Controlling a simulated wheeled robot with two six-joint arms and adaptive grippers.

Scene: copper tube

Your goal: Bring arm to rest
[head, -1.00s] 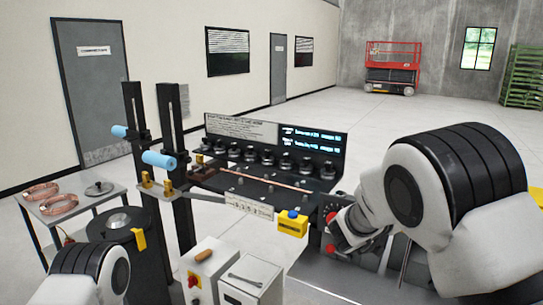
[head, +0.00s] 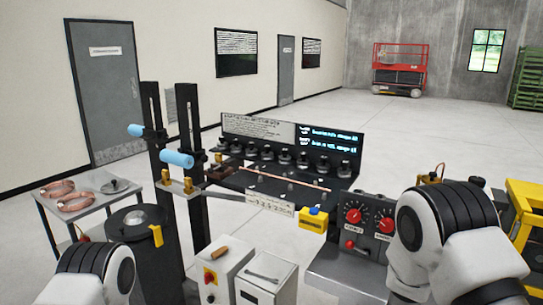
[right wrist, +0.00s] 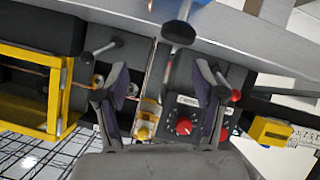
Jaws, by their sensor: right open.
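My right arm (head: 432,230) stands at the lower right of the head view, and its gripper is hidden there. In the right wrist view my right gripper (right wrist: 163,82) is open, with nothing between its two fingers. It faces a dark control panel with a red knob (right wrist: 183,126). My left arm (head: 95,272) shows at the lower left of the head view, and its gripper is out of the picture. A straight copper tube (head: 290,181) lies along the black bench with the row of dark round parts.
The control box (head: 368,221) with red knobs stands just left of my right arm. A yellow frame (head: 526,204) is at the right edge. Two black posts with blue rollers (head: 177,159) rise at left. A side table (head: 98,197) holds copper coils. Open floor lies behind.

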